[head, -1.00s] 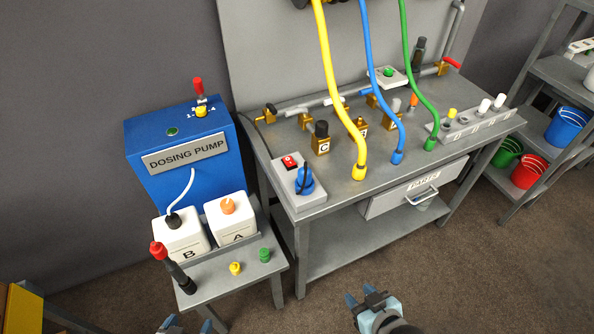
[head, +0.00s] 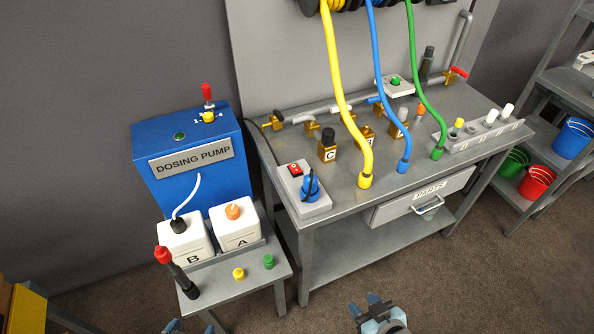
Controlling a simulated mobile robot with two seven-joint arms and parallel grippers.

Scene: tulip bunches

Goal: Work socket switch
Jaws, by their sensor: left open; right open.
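The socket box is a grey block (head: 312,210) at the front left corner of the grey workbench (head: 345,205). A red rocker switch (head: 295,170) sits at its back end. A blue plug (head: 310,189) with a dark cord stands in the socket in front of the switch. My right gripper (head: 365,304) is open and empty at the bottom edge, below and in front of the bench, well apart from the switch. My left gripper (head: 191,327) is open at the bottom edge, mostly cut off, in front of the small side table.
A blue dosing pump (head: 160,145) stands left, with white canisters B (head: 184,242) and A (head: 236,226) before it. Yellow (head: 338,90), blue (head: 380,60) and green (head: 418,70) hoses hang onto the bench right of the socket box. Shelves with buckets stand at the right.

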